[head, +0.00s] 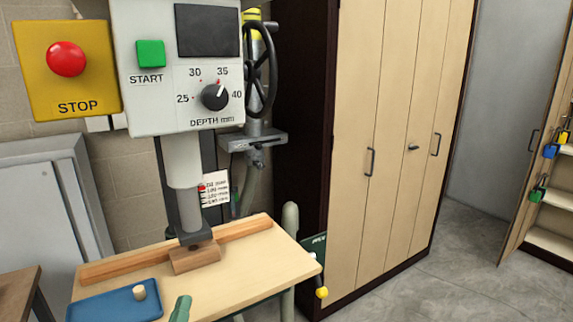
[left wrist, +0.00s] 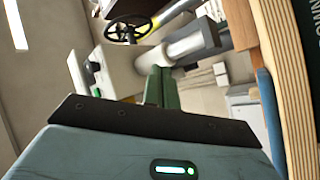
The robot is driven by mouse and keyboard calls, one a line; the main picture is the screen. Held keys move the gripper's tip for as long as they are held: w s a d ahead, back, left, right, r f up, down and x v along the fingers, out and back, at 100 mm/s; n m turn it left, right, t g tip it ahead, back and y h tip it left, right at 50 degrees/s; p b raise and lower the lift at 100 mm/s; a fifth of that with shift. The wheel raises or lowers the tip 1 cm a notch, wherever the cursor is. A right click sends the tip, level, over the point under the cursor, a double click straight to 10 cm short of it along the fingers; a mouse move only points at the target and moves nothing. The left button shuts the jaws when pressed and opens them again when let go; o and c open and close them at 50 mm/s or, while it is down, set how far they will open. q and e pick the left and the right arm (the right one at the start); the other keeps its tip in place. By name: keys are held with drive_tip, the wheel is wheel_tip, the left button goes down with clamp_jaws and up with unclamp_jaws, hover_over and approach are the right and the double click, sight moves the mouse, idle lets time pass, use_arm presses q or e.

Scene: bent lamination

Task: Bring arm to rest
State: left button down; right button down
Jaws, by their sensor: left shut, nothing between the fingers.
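My left gripper (head: 181,307) shows only as a green fingertip part at the bottom edge of the head view, just right of the blue tray (head: 95,309). In the left wrist view its green fingers (left wrist: 161,88) are together, with nothing between them. The drilling machine stands in front of me, its control box (head: 180,70) above the wooden table (head: 262,270). A wooden block (head: 195,258) sits under its column, against a long wooden strip (head: 110,267). My right gripper is in neither view.
A small wooden peg (head: 139,292) stands on the blue tray. A yellow plate with a red stop button (head: 66,59) is at upper left. A tall wooden cabinet (head: 395,130) stands behind right. A yellow-knobbed lever (head: 321,292) sticks out at the table's right edge. Floor at right is clear.

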use_arm(q)
drive_tip(key=s+d+f+m+g+h, duration=0.15)
drive_tip(key=s+f+m+g, duration=0.25)
drive_tip(key=f, duration=0.8)
drive_tip(key=s+a+f+m+g, duration=0.1)
drive_tip(key=s+f+g, duration=0.2)
drive_tip(key=s+f, duration=0.4)
drive_tip(key=s+a+f+m+g+y, duration=0.1)
drive_tip(key=s+f+m+g, duration=0.1)
drive_tip(key=s+f, duration=0.5)
drive_tip(key=s+a+f+m+g, duration=0.1)
drive_tip(key=s+f+g, duration=0.4)
drive_tip(key=f, duration=0.5)
drive_tip(key=shift+s+a+f+m, duration=0.15)
drive_tip(key=shift+s+a+m, duration=0.25)
drive_tip(key=shift+s, duration=0.8)
drive_tip(key=shift+y, duration=0.25)
